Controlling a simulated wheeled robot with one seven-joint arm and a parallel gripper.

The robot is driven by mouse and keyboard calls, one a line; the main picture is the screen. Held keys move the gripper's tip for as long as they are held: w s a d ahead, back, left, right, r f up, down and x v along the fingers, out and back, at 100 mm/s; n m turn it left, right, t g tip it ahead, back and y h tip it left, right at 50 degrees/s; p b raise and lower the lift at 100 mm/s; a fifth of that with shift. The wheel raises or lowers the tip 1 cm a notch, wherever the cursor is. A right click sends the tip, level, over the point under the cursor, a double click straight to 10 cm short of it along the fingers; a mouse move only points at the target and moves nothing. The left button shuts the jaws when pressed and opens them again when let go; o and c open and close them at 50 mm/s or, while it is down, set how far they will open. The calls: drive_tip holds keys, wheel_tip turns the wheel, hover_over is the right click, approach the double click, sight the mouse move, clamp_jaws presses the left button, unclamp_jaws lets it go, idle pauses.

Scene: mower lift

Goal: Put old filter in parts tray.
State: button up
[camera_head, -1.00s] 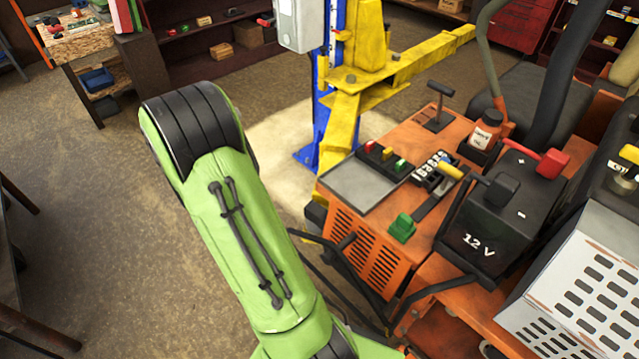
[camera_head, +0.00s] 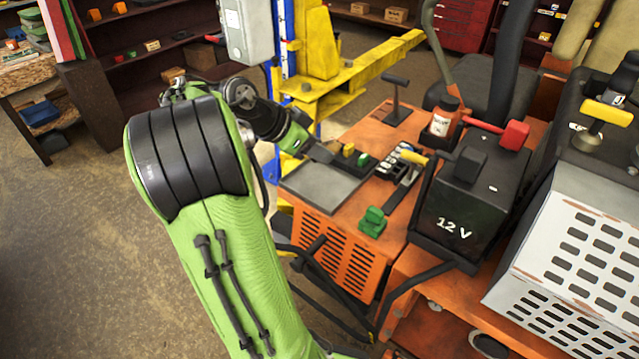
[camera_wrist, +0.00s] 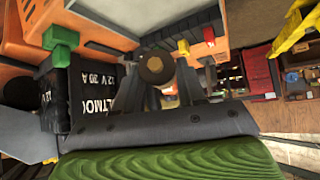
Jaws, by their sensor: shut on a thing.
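My gripper (camera_head: 320,153) reaches over the orange mower deck (camera_head: 356,258), at the far edge of a flat grey tray (camera_head: 312,190), which I take as the parts tray. The tray's visible surface looks bare. In the wrist view, my gripper (camera_wrist: 168,90) is shut on a dark round thing with a brownish end (camera_wrist: 155,68), which I take as the old filter. It sits between the two grey fingers. In the head view the filter is hidden or too small to tell. I cannot tell how high it is above the deck.
A black rack with coloured pieces (camera_head: 362,162) and a green block (camera_head: 373,222) lie beside the tray. A black 12 V battery (camera_head: 462,205), a small bottle (camera_head: 442,118) and a T-handle lever (camera_head: 396,100) stand nearby. A yellow lift arm (camera_head: 350,78) is behind.

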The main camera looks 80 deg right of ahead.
wheel_tip(320, 180, down, 7)
drive_tip(key=shift+d+f+b, duration=0.1)
drive_tip(key=shift+f+b, duration=0.1)
drive_tip(key=shift+b, duration=0.6)
drive_tip(key=shift+f, duration=0.2)
drive_tip(key=o, duration=1)
drive_tip(key=shift+o, duration=0.2)
drive_tip(key=shift+r, duration=0.1)
drive_tip(key=shift+r, duration=0.2)
drive_tip(key=p+v, duration=0.3)
drive_tip(key=v, duration=0.9)
